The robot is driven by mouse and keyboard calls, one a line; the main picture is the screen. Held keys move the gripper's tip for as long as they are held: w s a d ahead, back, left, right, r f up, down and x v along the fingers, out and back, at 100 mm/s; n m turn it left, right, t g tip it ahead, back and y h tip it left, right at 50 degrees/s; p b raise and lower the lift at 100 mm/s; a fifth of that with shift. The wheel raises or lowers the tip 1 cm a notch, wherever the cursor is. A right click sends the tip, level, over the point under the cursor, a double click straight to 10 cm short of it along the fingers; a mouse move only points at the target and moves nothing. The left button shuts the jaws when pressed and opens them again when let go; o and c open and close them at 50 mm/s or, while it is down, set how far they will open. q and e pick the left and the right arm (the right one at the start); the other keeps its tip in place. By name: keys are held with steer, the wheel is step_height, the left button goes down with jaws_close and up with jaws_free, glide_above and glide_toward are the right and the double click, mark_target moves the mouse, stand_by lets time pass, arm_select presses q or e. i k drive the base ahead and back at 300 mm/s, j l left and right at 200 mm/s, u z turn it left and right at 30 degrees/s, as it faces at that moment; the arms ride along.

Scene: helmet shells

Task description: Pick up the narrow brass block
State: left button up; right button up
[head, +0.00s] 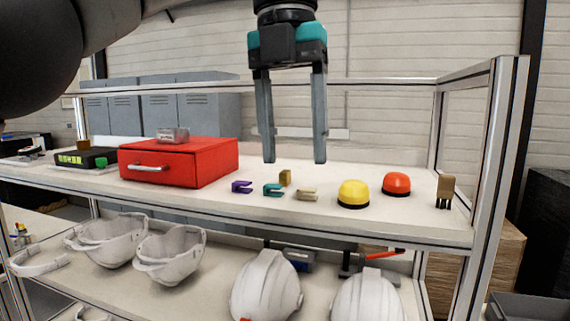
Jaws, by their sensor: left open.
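A small upright brass-coloured block (285,178) stands on the white upper shelf (395,226), behind the teal clip-shaped piece (273,190) and the pale beige block (307,194). My left gripper (294,162) hangs from the top with its two long grey fingers pointing down. It is open and empty. In the picture its fingertips are just above the brass-coloured block, one to each side; I cannot tell the exact depth between them. My right gripper is not in view.
A purple clip-shaped piece (242,187) lies left of the teal one. Yellow (353,195) and orange (396,184) domes stand to the right, then a brown brush-like piece (445,191). A red drawer box (200,164) stands left. White helmet shells (267,289) fill the lower shelf.

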mark_target(285, 176)
steer(key=i, duration=1.2)
